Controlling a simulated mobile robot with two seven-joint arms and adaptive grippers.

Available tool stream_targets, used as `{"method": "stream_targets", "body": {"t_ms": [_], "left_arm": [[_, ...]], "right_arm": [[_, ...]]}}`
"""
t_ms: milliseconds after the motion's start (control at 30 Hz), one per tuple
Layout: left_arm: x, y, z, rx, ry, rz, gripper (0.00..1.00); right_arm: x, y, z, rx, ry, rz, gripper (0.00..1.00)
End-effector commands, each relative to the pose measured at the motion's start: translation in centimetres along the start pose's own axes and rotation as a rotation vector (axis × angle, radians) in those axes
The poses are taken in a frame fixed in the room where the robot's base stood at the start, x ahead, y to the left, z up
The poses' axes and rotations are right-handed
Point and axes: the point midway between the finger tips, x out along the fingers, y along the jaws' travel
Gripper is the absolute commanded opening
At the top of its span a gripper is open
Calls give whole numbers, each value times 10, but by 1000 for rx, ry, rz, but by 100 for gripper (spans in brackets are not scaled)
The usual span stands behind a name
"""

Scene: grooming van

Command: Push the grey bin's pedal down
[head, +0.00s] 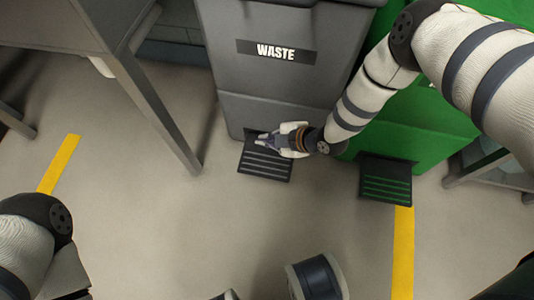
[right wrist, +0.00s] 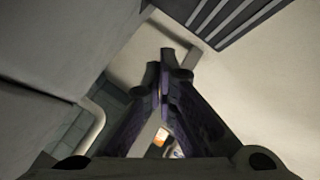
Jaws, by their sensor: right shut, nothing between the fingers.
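The grey bin (head: 290,70), marked WASTE, stands at the top centre of the head view. Its dark ribbed pedal (head: 265,163) sticks out at the foot of its front. My right gripper (head: 264,140) is shut and empty, over the rear part of the pedal near the bin's front. I cannot tell whether it touches the pedal. In the right wrist view the shut fingers (right wrist: 165,68) point up the picture, with the ribbed pedal (right wrist: 225,18) at the top right, beyond the fingertips. My left gripper is not in view; only part of the left arm shows.
A green bin (head: 420,125) with its own ribbed pedal (head: 386,180) stands right of the grey bin. A grey table (head: 150,95) with a leg near the bin is at the left. Yellow floor lines (head: 403,250) mark the clear floor in front.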

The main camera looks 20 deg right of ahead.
Motion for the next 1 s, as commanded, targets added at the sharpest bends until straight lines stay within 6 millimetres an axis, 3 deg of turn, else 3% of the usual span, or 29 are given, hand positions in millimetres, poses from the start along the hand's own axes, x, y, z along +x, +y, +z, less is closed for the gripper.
{"method": "stream_targets", "body": {"t_ms": [267,700,1000], "left_arm": [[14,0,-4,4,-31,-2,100],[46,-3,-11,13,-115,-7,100],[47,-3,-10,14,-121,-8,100]], "right_arm": [[16,-14,13,4,-2,-4,0],[59,-45,44,3,-2,-5,0],[61,-45,45,2,0,-1,0]]}}
